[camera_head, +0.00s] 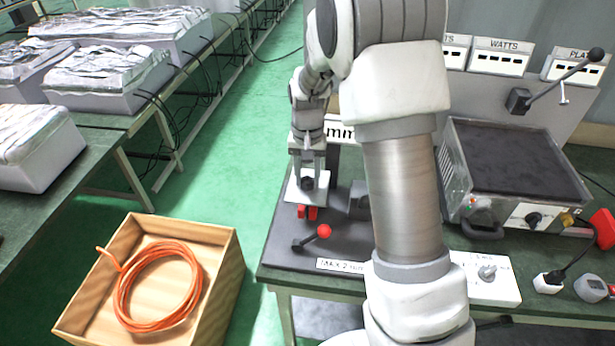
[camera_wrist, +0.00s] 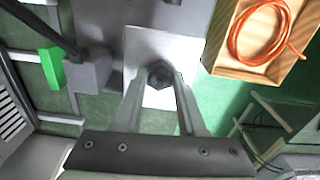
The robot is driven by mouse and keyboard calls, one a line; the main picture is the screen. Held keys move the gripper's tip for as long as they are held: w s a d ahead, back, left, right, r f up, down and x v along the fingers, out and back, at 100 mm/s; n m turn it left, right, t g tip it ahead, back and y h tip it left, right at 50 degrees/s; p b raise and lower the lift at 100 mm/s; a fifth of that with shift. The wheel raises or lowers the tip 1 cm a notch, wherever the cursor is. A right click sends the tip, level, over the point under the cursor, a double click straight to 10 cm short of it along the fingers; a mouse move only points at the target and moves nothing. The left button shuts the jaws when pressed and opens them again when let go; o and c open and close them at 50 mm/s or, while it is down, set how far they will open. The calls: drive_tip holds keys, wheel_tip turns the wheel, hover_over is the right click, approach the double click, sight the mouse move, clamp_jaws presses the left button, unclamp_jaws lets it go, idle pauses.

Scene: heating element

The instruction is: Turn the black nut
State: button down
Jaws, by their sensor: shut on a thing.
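The black nut (camera_wrist: 160,74) is a small dark hex shape on a pale plate (camera_wrist: 150,46). In the wrist view my gripper (camera_wrist: 161,78) has its two fingers on either side of the nut, closed on it. In the head view my gripper (camera_head: 307,180) points down at the dark nut (camera_head: 307,184) on the white plate at the left edge of the workbench. The fingertips partly cover the nut there, and its lower part is hidden.
Just in front of the plate are red pieces (camera_head: 308,212) and a lever with a red ball (camera_head: 323,231). A wooden box with orange cable (camera_head: 66,325) stands left of the bench. A metal-framed unit (camera_head: 520,160) stands at right. My arm blocks the bench's middle.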

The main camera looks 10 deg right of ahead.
sight(307, 180)
drive_tip(key=shift+m, duration=0.4)
drive_tip(key=shift+c, duration=2.4)
unclamp_jaws()
drive_tip(key=shift+r, duration=0.1)
wheel_tip(307, 180, up, 17)
drive_tip(key=shift+r, duration=0.15)
